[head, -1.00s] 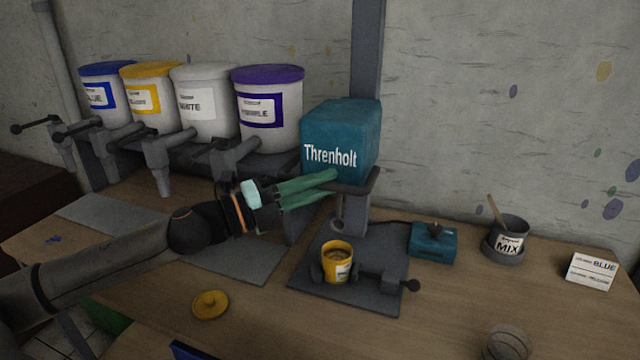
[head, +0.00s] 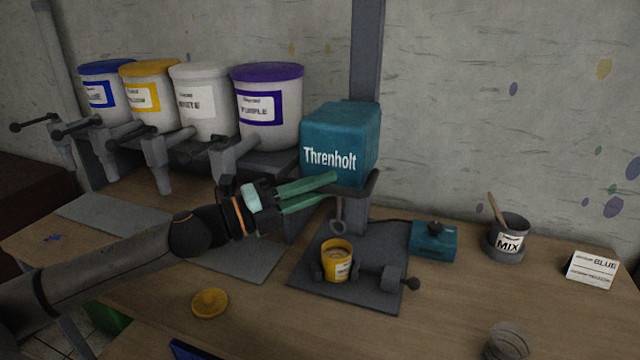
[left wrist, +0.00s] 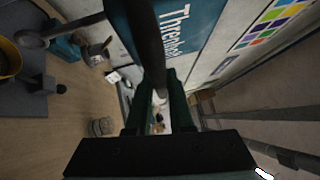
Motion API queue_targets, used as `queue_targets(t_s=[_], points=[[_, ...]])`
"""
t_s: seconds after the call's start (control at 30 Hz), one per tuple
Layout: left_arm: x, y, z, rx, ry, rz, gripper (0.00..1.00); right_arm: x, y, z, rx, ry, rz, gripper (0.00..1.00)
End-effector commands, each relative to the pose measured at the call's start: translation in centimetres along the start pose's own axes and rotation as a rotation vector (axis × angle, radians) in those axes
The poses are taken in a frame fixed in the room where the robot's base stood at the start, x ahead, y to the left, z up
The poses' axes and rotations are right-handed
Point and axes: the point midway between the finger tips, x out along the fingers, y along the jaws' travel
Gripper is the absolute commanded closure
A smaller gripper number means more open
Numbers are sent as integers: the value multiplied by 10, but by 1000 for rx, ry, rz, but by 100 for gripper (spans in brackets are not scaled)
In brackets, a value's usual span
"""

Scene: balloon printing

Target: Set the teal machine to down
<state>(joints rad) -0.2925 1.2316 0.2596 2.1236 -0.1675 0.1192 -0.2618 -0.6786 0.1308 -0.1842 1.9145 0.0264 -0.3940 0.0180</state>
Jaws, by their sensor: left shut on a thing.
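The teal machine (head: 341,130) marked "Threnholt" stands on a dark base plate at the back of the bench, with its head raised on a column. A dark bar handle (head: 372,185) juts out around the lower front of the head. My left gripper (head: 336,187) is shut on this handle, its green fingers either side of it. In the left wrist view the dark bar (left wrist: 148,45) runs down between the fingers (left wrist: 158,95). A looped stirrer (head: 339,226) hangs under the head, above an open yellow can (head: 337,262). My right gripper is not in view.
A teal control box (head: 433,240) with a dark knob sits right of the base. Further right are a grey MIX pot (head: 509,240) and a colour card (head: 591,268). A yellow lid (head: 209,303) lies at front left. Paint buckets (head: 268,110) with taps line the left.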

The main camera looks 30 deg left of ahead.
Motion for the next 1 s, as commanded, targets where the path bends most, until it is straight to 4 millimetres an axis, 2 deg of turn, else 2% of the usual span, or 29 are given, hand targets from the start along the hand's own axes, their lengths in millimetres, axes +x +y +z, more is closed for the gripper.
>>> queue_targets(t_s=[0.03,0.1,0.3,0.43,0.57,0.73,0.77,1.0], points=[[-3,22,-3,-9,-3,5,100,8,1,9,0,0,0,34],[-6,43,-6,-10,-2,5,100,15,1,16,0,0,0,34],[-13,87,-12,-7,-1,6,100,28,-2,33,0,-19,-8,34],[-14,97,-14,-6,0,6,100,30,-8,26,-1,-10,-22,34],[-14,99,-15,-5,1,8,100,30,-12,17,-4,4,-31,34],[-14,100,-15,-7,1,12,100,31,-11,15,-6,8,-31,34],[-14,100,-15,-8,1,12,79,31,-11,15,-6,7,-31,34],[-14,99,-15,-6,1,10,52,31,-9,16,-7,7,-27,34]])
